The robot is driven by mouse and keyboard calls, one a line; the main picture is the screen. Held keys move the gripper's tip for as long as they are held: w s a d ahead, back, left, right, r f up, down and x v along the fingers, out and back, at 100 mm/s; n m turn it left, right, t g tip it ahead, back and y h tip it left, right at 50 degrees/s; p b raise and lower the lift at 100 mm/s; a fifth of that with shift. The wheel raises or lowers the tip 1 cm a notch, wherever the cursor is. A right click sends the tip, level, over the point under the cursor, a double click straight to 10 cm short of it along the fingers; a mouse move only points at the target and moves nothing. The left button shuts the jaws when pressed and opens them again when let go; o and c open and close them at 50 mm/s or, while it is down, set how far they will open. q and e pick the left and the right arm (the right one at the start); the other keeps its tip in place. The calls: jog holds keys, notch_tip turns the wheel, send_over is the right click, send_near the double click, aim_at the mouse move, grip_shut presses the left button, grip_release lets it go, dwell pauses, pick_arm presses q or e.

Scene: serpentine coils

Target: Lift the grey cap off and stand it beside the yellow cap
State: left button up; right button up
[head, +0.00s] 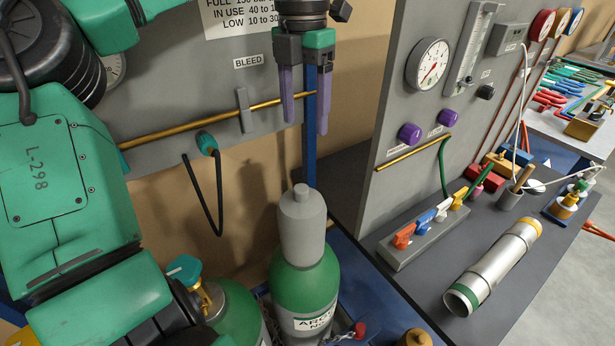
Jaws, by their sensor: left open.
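The grey cap (302,228) sits upright on top of a green gas cylinder (303,280) at the lower middle of the head view. It has a narrower knob on top. My left gripper (305,112) hangs above the cap, pointing down. Its two purple fingers are apart with nothing between them, and a clear gap separates them from the cap. A brass-yellow rounded top (415,338) shows at the bottom edge, mostly cut off; I cannot tell whether it is the yellow cap. My right gripper is not in view.
A second green cylinder (232,312) with a brass valve stands left of the capped one. A grey panel with a gauge (428,64) rises at right. On the dark bench are a valve block (424,232) and a silver tube (494,268). A cable (205,195) hangs at left.

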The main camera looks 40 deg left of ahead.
pick_arm(q)
jog(key=p, duration=0.1)
send_near(301, 187)
jog(key=s+d+f, duration=0.1)
jog(key=f, duration=0.3)
jog(key=shift+w+a+p, duration=0.3)
jog(key=shift+w+p, duration=0.05)
jog(key=shift+p, duration=0.05)
notch_tip(301, 187, down, 4)
jog(key=shift+f+p, duration=0.2)
jog(key=shift+p, duration=0.85)
jog(key=shift+f, duration=0.25)
jog(key=shift+c, duration=0.3)
jog(key=c, duration=1)
grip_shut()
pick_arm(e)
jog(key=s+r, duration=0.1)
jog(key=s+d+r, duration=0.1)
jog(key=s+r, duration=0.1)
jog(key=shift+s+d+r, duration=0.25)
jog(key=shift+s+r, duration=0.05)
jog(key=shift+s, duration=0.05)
pick_arm(q)
jog(key=shift+w, duration=0.1)
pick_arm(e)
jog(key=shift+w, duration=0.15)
